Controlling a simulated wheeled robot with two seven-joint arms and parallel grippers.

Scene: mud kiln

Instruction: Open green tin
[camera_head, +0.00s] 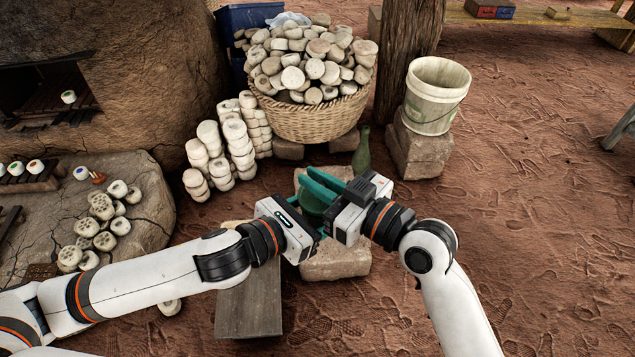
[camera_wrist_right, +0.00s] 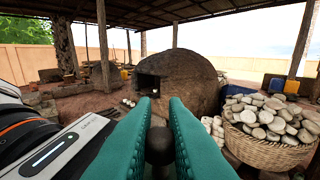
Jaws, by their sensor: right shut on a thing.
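The green tin (camera_head: 312,204) shows in part in the head view, above a pale block, between my two grippers. Its lower part is hidden by my left gripper. My right gripper (camera_head: 322,183) reaches over it from the right, with its teal fingers across the tin's top. In the right wrist view the fingers (camera_wrist_right: 160,135) close on a dark round knob (camera_wrist_right: 160,146); whether it belongs to the tin's lid cannot be told. My left gripper (camera_head: 318,234) is at the tin's near left side. Its fingers are mostly hidden, so its opening cannot be told.
A pale block (camera_head: 336,262) lies under the grippers, with a wooden plank (camera_head: 249,302) to its left. A green bottle (camera_head: 362,152) stands just behind. A wicker basket (camera_head: 318,122) of pale discs and a bucket (camera_head: 434,94) stand farther back. The right-hand ground is open.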

